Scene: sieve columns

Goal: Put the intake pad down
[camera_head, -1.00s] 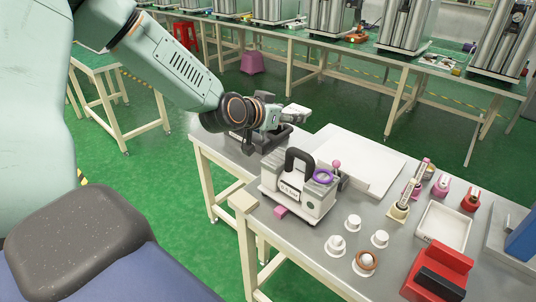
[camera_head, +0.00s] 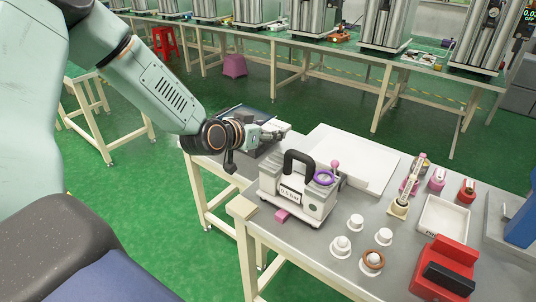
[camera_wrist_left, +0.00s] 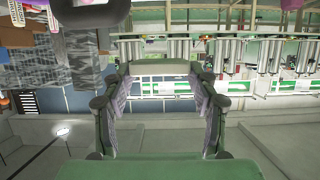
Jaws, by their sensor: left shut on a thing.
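My left gripper (camera_head: 272,135) reaches over the back left of the grey table, behind the white press-like device. It is shut on a small pale block that I take to be the intake pad; in the left wrist view this grey-green block (camera_wrist_left: 158,68) sits between the two fingertips. In the head view the pad is tiny and partly hidden by the fingers. I cannot tell whether it touches anything below. A dark flat-topped unit (camera_head: 248,115) stands beside and behind the gripper. My right gripper is not in view.
The white device (camera_head: 300,200) with a black handle and purple ring stands near the front edge. A white board (camera_head: 350,155) lies to the right. White knobbed pieces (camera_head: 341,246), a white tray (camera_head: 443,220) and a red block (camera_head: 440,270) fill the right side.

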